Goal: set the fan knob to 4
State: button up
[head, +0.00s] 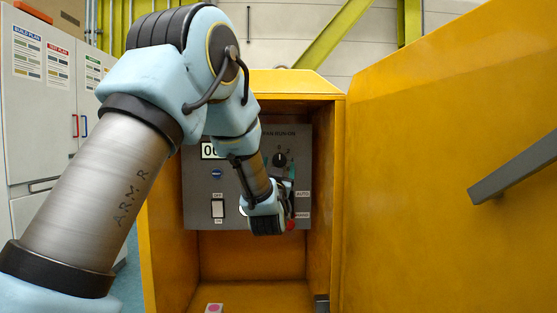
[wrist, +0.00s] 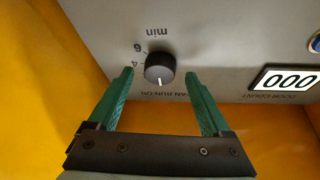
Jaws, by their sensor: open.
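The fan knob (wrist: 160,68) is a round black dial with a white pointer line on the grey panel. In the wrist view, which shows the panel upside down, the pointer aims at the bottom, towards the FAN RUN-ON lettering and away from the 4 and 6 marks at its upper left. The knob also shows in the head view (head: 280,159), with a 0 above it. My gripper (wrist: 159,72) is open, with one green finger on each side of the knob and a visible gap on both sides. In the head view my arm hides part of the panel.
The panel sits inside a yellow cabinet (head: 295,83) with close side walls. Its yellow door (head: 440,150) stands open at right, with a grey handle (head: 515,170). A counter display (wrist: 290,80) and a white OFF/ON switch (head: 217,208) are on the panel.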

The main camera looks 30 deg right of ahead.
jog(key=shift+w+d+r, duration=0.25)
jog(key=shift+w+d, duration=0.05)
jog(key=shift+w, duration=0.2)
grip_shut()
dwell(0.4)
